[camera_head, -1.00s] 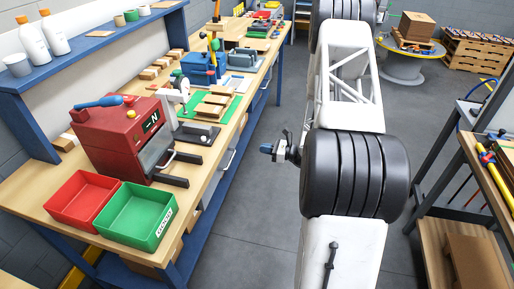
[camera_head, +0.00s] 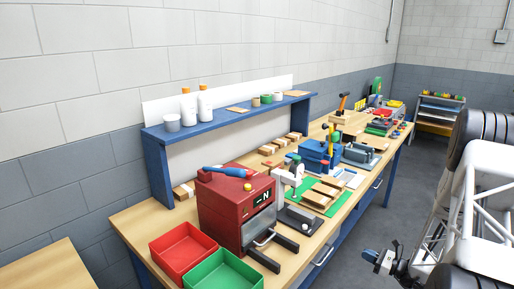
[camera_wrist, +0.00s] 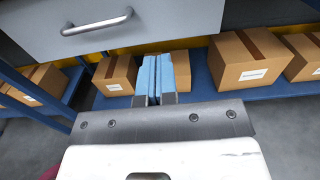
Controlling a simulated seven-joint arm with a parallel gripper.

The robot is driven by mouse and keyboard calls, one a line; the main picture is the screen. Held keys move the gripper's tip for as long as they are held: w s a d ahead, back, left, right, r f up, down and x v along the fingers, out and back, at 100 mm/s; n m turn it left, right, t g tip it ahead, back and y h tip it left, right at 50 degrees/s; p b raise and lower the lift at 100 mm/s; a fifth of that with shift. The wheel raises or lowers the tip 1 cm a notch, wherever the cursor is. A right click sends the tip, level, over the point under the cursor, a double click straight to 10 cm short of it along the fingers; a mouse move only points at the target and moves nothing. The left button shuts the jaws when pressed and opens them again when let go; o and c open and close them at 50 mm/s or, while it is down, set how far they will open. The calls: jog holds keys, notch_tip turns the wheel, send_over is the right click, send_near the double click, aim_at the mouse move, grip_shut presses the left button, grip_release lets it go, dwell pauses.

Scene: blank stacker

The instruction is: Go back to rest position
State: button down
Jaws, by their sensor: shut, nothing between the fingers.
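My gripper (camera_wrist: 158,62) is shut and empty in the wrist view, its two blue fingers side by side. Beyond the fingers are cardboard boxes on a blue lower shelf, seen below a grey drawer front. In the head view my arm stands at the right edge, partly cut off. The blue-tipped end of my gripper (camera_head: 370,256) shows low at the right, in front of the bench and apart from it.
The wooden workbench (camera_head: 128,216) holds a red machine (camera_head: 222,212), a red bin (camera_head: 183,248), a green bin (camera_head: 222,272) and a green mat with wooden blocks. Cardboard boxes (camera_wrist: 240,60) lie under the bench. Grey floor (camera_head: 408,192) is free between bench and arm.

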jog(key=s+a+r+n+g+h, duration=0.1)
jog(key=s+a+r+n+g, duration=0.35)
jog(key=a+r, duration=0.35)
jog(key=s+a+r+n+g, duration=0.4)
jog(key=a+r+n, duration=0.1)
jog(key=a+r, duration=0.3)
jog(key=s+a+r+n+g+h, duration=0.1)
jog(key=s+a+r+n+g, duration=0.35)
jog(key=a+r, duration=0.4)
jog(key=s+a+r+n+t+h, duration=0.1)
jog(key=s+a+r+n+h, duration=0.1)
jog(key=s, duration=0.6)
jog(key=s+a+r+n+t+h, duration=0.1)
jog(key=s+a+r+n+h, duration=0.1)
jog(key=s+r+n+h, duration=0.3)
jog(key=s+a+r+n+t+h, duration=0.1)
jog(key=s+r+n+h, duration=0.3)
jog(key=s, duration=0.8)
notch_tip(320, 180, up, 2)
jog(key=shift+a+r+n, duration=0.15)
jog(key=shift+a+n, duration=0.6)
jog(key=shift+n, duration=0.05)
